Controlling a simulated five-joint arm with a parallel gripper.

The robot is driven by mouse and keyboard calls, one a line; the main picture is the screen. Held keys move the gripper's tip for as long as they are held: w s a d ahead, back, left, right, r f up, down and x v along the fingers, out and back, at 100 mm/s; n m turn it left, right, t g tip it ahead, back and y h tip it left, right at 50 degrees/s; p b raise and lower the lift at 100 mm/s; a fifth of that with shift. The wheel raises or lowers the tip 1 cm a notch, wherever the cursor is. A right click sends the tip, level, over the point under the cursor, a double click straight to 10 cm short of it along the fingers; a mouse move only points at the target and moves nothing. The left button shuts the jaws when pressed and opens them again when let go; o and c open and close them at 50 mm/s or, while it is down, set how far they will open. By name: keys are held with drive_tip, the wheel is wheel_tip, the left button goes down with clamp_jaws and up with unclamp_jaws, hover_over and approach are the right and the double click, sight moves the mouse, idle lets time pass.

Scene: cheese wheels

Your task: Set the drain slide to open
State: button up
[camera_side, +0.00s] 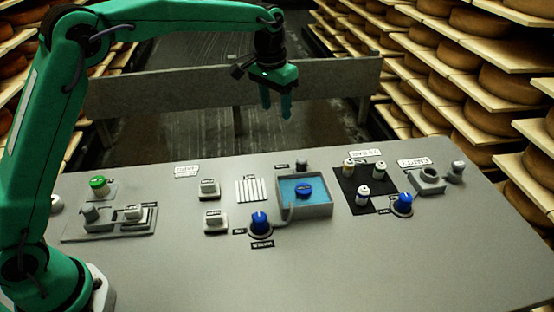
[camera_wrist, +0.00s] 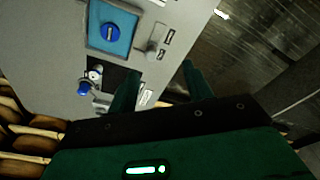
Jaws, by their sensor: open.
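My gripper (camera_side: 276,106) hangs in the air past the far edge of the grey panel, above and behind the blue basin. Its fingers are apart with nothing between them; in the wrist view the gripper (camera_wrist: 158,85) shows both fingers. A small grey knob (camera_side: 302,164) stands just behind the basin; it may be the drain slide, but its label is too small to read. In the wrist view this knob (camera_wrist: 151,48) has two small dark labels beside it. I cannot tell which setting it is at. My gripper is well clear of it.
The basin (camera_side: 323,211) holds blue liquid and a blue float-like piece (camera_side: 304,190). A blue dial (camera_side: 260,222) is left of it. A black plate (camera_side: 351,180) with several small white bottles and another blue dial (camera_side: 402,204) are to the right. The front panel is clear.

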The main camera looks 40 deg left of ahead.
drive_tip(key=g, duration=0.1)
hover_over(301, 159)
wheel_tip(301, 159, down, 11)
drive_tip(key=shift+d+f, duration=0.1)
drive_tip(key=shift+f, duration=0.1)
drive_tip(key=shift+f, duration=0.1)
drive_tip(key=shift+f, duration=3.8)
drive_tip(key=shift+c, duration=0.4)
clamp_jaws()
